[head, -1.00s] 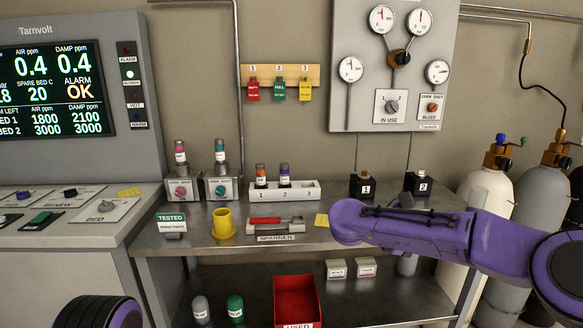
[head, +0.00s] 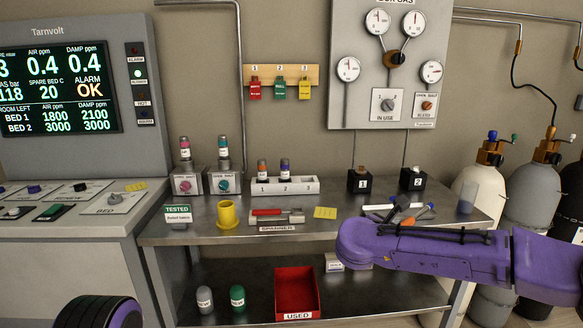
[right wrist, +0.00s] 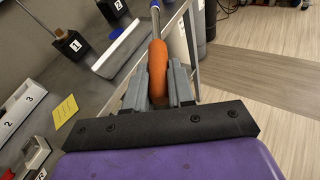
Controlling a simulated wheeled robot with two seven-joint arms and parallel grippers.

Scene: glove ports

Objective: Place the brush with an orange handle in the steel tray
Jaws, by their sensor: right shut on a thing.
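The brush with an orange handle (right wrist: 157,72) is between the fingers of my right gripper (right wrist: 158,98) in the right wrist view. The gripper is shut on the handle, and the metal shaft points away past the fingers. A long pale object (right wrist: 120,47) lies beside the brush on the bench. I cannot tell whether it is the steel tray. My left gripper is not in view.
A red bin (head: 297,291) stands on the lower shelf. Gas cylinders (head: 532,195) stand at right.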

